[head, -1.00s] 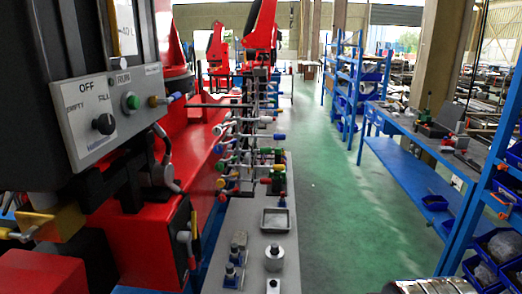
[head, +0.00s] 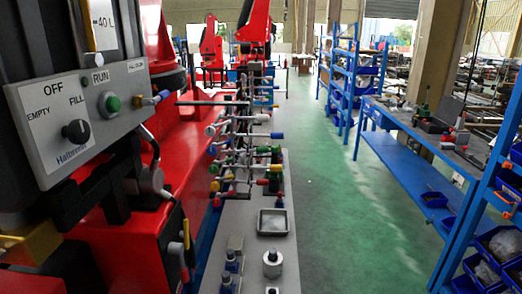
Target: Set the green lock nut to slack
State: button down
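Small green parts show on the crowded rack of coloured valves and levers (head: 240,140) in the middle of the head view. My gripper is not in view.
A grey control panel with a black knob (head: 76,131) and a green button (head: 113,103) is close at left. A grey bench (head: 250,235) carries a small tray (head: 273,222) and metal fittings (head: 272,263). Blue shelving (head: 345,90) and a blue workbench (head: 415,150) stand at right. The green floor (head: 340,220) between is clear.

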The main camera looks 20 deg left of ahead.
aim_at(230, 159)
jog(key=z, duration=0.55)
jog(key=i, duration=2.35)
jog(key=u, duration=2.05)
